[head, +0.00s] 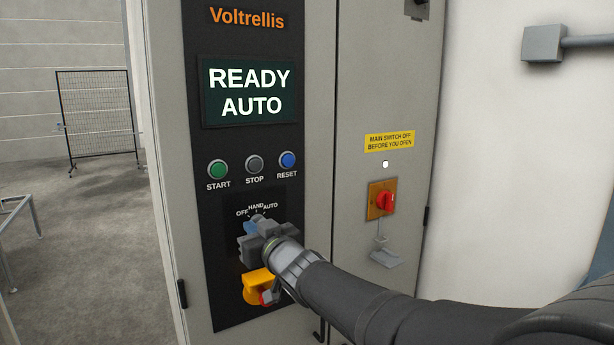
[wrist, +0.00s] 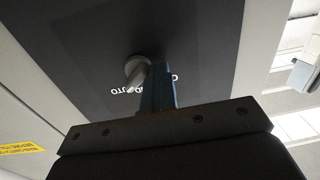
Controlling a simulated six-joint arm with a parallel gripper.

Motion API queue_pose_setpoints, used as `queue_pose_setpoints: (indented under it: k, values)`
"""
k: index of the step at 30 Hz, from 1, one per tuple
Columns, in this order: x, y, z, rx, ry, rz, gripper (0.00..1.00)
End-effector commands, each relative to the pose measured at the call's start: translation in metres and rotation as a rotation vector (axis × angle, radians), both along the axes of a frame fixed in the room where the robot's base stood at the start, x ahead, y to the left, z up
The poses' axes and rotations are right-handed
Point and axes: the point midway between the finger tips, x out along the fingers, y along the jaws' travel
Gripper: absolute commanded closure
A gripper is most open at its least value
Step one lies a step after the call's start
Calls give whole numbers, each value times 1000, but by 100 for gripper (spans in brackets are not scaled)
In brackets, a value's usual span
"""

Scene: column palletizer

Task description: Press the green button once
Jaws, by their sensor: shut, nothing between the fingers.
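The green button (head: 217,170), labelled START, is on the dark panel of the cabinet, at the left end of a row of buttons. It is not visible in the wrist view. My gripper (head: 252,229) is shut and empty, in front of the selector switch below the button row and apart from the green button. In the wrist view its blue-grey fingers (wrist: 158,90) reach toward the panel beside a round grey knob (wrist: 137,67). Whether they touch the knob I cannot tell. The fingers cover part of the selector's lettering.
The stop button (head: 254,164) and blue reset button (head: 288,160) sit right of the green one. The display (head: 249,91) above reads READY AUTO. A yellow part (head: 257,287) is below my gripper. A red main switch (head: 385,201) is on the right door.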

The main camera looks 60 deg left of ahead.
Motion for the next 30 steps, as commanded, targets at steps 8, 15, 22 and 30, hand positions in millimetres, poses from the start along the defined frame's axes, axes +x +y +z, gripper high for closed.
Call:
queue_pose_setpoints:
  k: [8, 15, 22, 30]
  values:
    - [-10, -15, 26, 21, -356, 22, 100]
    - [-30, -38, 43, 31, -901, 62, 100]
    - [-43, -63, 62, 57, -1462, 82, 100]
    - [-52, -94, 87, 86, -2121, 76, 100]
